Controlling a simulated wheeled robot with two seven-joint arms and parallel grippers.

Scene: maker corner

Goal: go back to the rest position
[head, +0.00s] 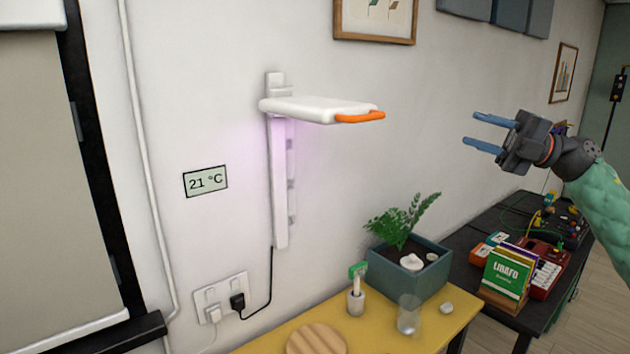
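My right gripper (487,132) is at the right of the head view, with its arm coming in from the right edge. Its two blue fingers are spread apart with nothing between them. It is in the air, to the right of the white wall lamp (315,108) and apart from the lamp's orange handle (360,117). My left gripper is not in view.
A yellow table (385,333) stands below the lamp. On it are a grey planter (408,277) with a fern, a clear glass (409,315) and a round wooden board (316,340). A dark table (470,270) at the right holds books and red devices.

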